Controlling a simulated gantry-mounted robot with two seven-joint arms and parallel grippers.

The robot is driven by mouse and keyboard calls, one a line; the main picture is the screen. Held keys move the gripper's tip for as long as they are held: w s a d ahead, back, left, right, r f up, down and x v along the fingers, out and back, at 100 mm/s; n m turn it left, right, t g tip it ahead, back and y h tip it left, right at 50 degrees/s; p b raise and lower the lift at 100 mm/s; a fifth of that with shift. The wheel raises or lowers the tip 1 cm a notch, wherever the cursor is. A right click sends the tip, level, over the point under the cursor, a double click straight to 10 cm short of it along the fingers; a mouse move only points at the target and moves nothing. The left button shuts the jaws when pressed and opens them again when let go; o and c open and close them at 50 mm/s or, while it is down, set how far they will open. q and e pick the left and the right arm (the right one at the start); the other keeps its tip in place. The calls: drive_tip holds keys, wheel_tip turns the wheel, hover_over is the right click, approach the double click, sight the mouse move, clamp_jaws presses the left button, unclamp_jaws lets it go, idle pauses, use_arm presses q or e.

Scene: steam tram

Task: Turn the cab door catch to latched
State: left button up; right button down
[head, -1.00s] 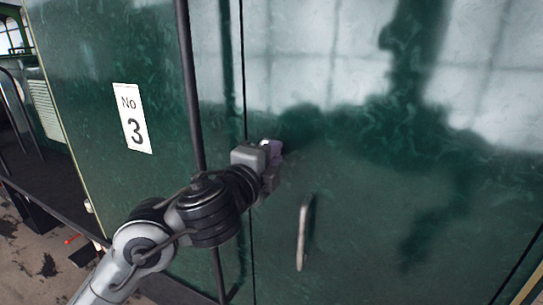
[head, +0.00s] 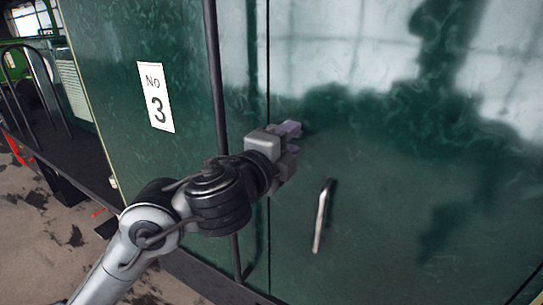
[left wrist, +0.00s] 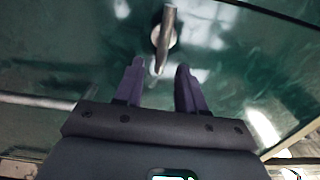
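A silver lever on a round metal base, which looks like the catch (left wrist: 165,35), is on the green door in the left wrist view. It stands upright in that picture, its lower tip reaching toward the gap between my fingertips. My left gripper (left wrist: 160,66) is open, with two purple fingers apart and nothing between them. In the head view my left gripper (head: 291,138) is close to the green cab door (head: 400,180), right of the dark door seam. I cannot make out the catch there; the gripper may hide it. My right gripper is out of view.
A slim silver handle (head: 321,215) is on the door, below and right of my left gripper. A dark vertical rail (head: 216,90) runs left of the seam, close to my left arm. A white "No 3" plate (head: 155,97) is on the panel further left.

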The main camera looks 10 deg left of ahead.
use_arm(q)
drive_tip(key=p+v, duration=0.1)
drive_tip(key=v, duration=0.7)
drive_tip(key=shift+s, duration=0.15)
